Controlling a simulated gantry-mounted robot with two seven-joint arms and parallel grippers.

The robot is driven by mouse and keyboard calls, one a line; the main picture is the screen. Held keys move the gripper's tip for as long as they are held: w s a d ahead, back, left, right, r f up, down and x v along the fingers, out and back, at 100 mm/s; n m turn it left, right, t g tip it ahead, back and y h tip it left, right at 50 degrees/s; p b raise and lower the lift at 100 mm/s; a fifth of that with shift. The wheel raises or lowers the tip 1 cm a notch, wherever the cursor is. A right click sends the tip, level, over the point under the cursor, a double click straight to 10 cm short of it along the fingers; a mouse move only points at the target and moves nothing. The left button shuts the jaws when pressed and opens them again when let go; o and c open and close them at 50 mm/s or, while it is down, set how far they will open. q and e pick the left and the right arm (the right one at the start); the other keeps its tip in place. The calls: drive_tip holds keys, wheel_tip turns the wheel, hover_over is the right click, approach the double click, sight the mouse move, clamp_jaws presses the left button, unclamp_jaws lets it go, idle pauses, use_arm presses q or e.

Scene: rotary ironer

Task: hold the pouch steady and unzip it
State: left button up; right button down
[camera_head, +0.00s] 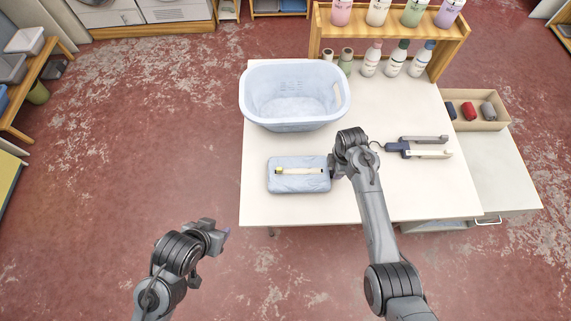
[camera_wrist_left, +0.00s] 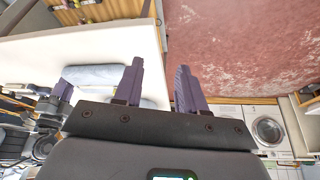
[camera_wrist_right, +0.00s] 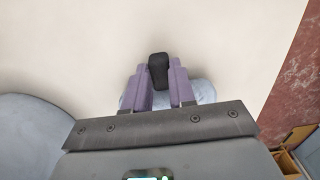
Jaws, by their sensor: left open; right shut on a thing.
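The light-blue pouch (camera_head: 299,184) lies flat near the front left of the white table. A cream zipper strip (camera_head: 302,171) runs along its top, with a small yellow piece (camera_head: 279,170) at its left end. My right gripper (camera_head: 334,166) is at the pouch's right end. In the right wrist view its purple fingers are shut on a small black block (camera_wrist_right: 158,70); part of the pouch (camera_wrist_right: 206,92) shows behind them. Whether the block is fixed to the pouch is hidden. My left gripper (camera_head: 224,236) is open and empty, off the table's front left; the left wrist view shows its parted fingers (camera_wrist_left: 158,80).
A pale-blue basket (camera_head: 293,120) stands behind the pouch. A bottle shelf (camera_head: 395,30) and a box of colored rolls (camera_head: 478,122) stand beyond. The table's front left strip (camera_head: 262,209) is clear.

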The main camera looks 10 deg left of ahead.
use_arm(q)
drive_tip(key=s+d+f+m+g+h, duration=0.1)
drive_tip(key=d+f+m+g+h, duration=0.3)
drive_tip(key=d, duration=0.8)
drive_tip(key=s+d+f+m+g+h, duration=0.1)
drive_tip(key=d+f+m+h, duration=0.5)
drive_tip(key=d, duration=0.7)
drive_tip(key=w+a+m+y, duration=0.1)
drive_tip(key=w+a, duration=0.2)
drive_tip(key=a, duration=0.1)
drive_tip(key=w+a+r+m+g+y, duration=0.1)
drive_tip(key=w+a+y, duration=0.1)
drive_tip(key=w+a, duration=0.2)
drive_tip(key=w+a+r+m+g+y, duration=0.1)
drive_tip(key=w+a+m+y, duration=0.1)
drive_tip(key=w+a, duration=0.2)
drive_tip(key=shift+a+r, duration=0.15)
drive_tip(key=shift+a, duration=0.25)
drive_tip(key=w+a+r+t, duration=0.1)
drive_tip(key=w+a+r, duration=0.2)
drive_tip(key=w, duration=0.3)
drive_tip(key=t+y, duration=0.1)
drive_tip(key=t, duration=0.1)
approach(279, 168)
drive_tip(key=shift+m, duration=0.3)
drive_tip(key=x, duration=0.8)
drive_tip(key=shift+s+d+f, duration=0.1)
drive_tip(key=shift+d+f, duration=0.1)
